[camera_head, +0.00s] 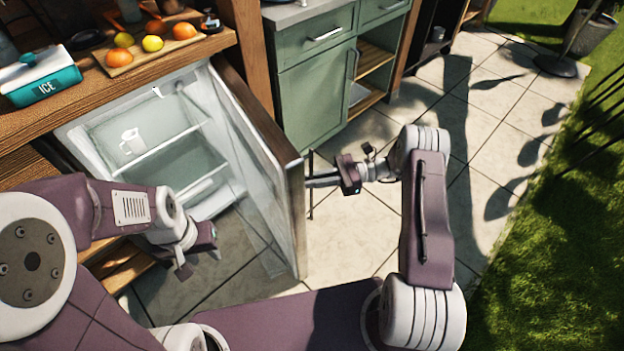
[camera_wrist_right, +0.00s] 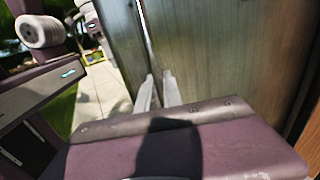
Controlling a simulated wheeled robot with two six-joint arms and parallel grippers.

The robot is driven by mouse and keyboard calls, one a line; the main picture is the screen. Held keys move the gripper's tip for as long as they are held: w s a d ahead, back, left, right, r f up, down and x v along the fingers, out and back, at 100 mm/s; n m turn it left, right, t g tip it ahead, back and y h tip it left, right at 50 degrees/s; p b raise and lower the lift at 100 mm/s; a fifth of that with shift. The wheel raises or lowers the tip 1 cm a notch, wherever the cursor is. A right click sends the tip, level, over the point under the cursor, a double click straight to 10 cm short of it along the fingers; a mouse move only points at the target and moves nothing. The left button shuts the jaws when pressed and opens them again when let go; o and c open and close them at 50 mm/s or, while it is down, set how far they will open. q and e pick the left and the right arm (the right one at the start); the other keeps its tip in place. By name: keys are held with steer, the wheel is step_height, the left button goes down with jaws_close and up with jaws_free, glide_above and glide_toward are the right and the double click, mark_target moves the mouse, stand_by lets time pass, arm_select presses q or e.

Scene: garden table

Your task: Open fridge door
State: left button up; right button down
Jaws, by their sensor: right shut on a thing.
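The fridge (camera_head: 140,165) is built in under the wooden counter, and its inner shelves and a white jug (camera_head: 132,141) show. The fridge door (camera_head: 262,125) stands wide open, swung out toward me, with its clear inner bins facing left. My right gripper (camera_head: 312,181) is on the door's outer side, shut on the thin vertical door handle (camera_head: 310,208). In the right wrist view the two pale fingers (camera_wrist_right: 158,90) close around the handle bar (camera_wrist_right: 147,32). My left gripper (camera_head: 197,260) hangs empty in front of the fridge opening, its fingers apart.
A green cabinet (camera_head: 315,95) stands right of the fridge. A cutting board (camera_head: 125,62) with fruit and an ice box (camera_head: 40,78) sit on the counter above. The tiled floor (camera_head: 350,240) right of the door is clear, with grass (camera_head: 560,270) beyond.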

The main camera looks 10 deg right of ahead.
steer(key=shift+d, duration=0.25)
steer(key=c, duration=1.5)
jaws_free()
steer(key=d, duration=0.9)
steer(key=shift+w, duration=0.1)
